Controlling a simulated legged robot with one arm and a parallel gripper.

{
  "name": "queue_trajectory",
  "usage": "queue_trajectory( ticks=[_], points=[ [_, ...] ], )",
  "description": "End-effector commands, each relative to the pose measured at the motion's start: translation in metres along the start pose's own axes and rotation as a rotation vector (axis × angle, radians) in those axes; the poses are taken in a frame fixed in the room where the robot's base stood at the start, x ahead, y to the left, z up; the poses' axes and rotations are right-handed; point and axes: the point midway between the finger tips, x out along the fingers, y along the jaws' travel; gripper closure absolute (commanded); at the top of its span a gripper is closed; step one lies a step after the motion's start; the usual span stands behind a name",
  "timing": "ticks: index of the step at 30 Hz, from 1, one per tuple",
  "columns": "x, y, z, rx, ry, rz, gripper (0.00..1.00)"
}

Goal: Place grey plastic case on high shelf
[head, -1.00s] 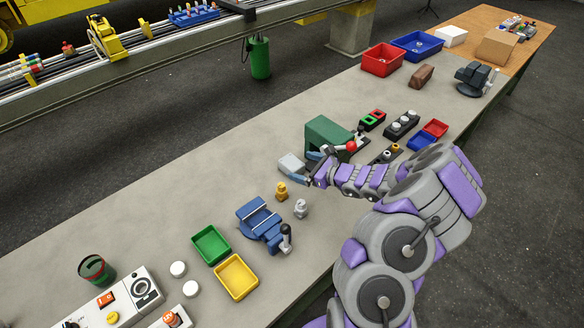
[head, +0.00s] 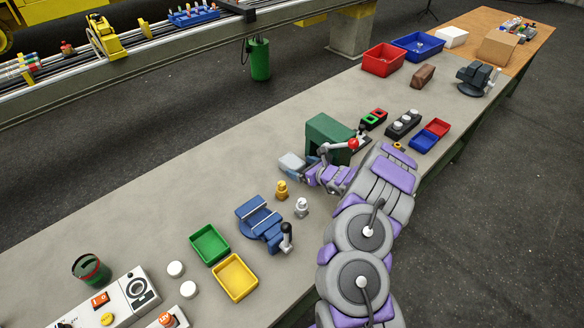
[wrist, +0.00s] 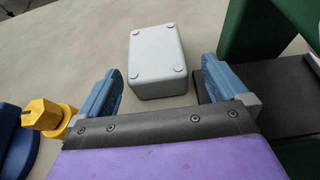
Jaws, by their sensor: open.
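The grey plastic case (wrist: 157,62) is a small light-grey box with round feet or screws at its corners. It lies on the bench just ahead of my open gripper (wrist: 160,88), between the lines of its two blue fingers in the wrist view. The fingers look empty, with the case beyond or only partly between them. In the head view the case (head: 291,163) is left of the green press-like machine, and my gripper (head: 305,174) is low beside it. I cannot make out a high shelf in these frames.
The green machine (head: 325,137) with a red-knobbed lever stands close on the right. A yellow fitting (wrist: 48,113) and a blue vise (head: 260,222) are near on the left. Green (head: 209,244) and yellow (head: 235,277) trays lie farther left. Bench behind the case is clear.

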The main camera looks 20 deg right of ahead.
Motion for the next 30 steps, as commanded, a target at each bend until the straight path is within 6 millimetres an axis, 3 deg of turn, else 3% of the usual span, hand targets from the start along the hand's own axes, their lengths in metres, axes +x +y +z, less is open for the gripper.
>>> queue_trajectory(
  ticks=[5, 15, 25, 30],
  points=[
    [0.009, 0.001, -0.001, -0.001, 0.001, 0.003, 0.00],
    [0.051, 0.003, -0.003, -0.004, 0.002, 0.002, 0.00],
    [0.056, 0.003, -0.001, 0.001, 0.000, 0.001, 0.00],
    [0.056, 0.003, -0.001, 0.001, 0.001, 0.001, 0.15]
  ],
)
